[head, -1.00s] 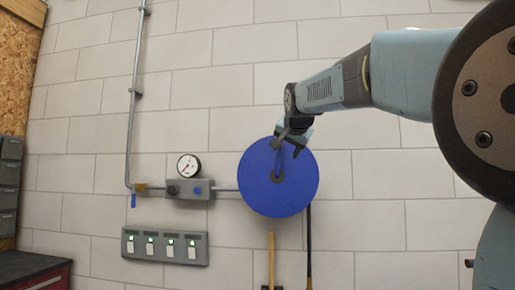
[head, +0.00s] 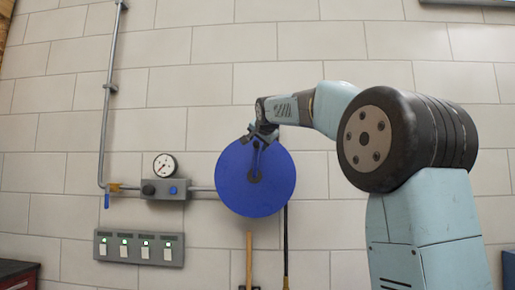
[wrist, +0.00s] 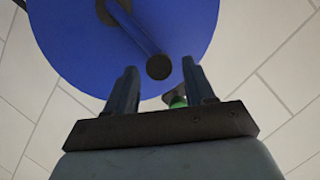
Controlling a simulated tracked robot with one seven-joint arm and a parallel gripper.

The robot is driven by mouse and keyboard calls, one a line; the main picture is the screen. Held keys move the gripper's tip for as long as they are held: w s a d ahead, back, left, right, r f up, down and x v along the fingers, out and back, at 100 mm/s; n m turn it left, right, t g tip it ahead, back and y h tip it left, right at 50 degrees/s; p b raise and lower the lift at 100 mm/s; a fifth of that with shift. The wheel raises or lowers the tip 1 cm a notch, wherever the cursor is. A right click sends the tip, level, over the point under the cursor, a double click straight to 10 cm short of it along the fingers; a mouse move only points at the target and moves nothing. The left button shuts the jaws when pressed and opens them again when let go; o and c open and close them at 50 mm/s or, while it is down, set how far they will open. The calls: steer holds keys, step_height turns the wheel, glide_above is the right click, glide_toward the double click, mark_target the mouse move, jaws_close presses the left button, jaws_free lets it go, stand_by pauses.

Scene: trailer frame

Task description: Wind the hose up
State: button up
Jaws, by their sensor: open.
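A round blue hose reel (head: 229,187) hangs on the wall in the head view. Its blue crank arm (head: 257,160) points up from the dark hub. A dark hose (head: 286,240) hangs straight down behind the reel's lower right side. My gripper (head: 262,133) is at the reel's upper edge, by the outer end of the crank. In the wrist view the gripper's two fingers are apart, and the crank's dark round handle end (wrist: 158,67) shows between the fingertips. I cannot tell whether a finger touches it. The hose's wraps are hidden behind the disc.
Left of the reel are a pipe with a gauge (head: 165,165), a valve block (head: 163,189) and a panel of green-lit switches (head: 139,247). A wooden handle (head: 249,255) stands below the reel. A small green part (wrist: 178,101) shows behind the gripper.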

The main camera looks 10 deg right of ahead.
mark_target(258, 149)
steer(key=shift+x, duration=2.3)
jaws_close()
steer(key=shift+d, duration=0.35)
steer(key=shift+s+a, duration=0.1)
steer(key=shift+s, duration=0.05)
steer(key=shift+a, duration=0.35)
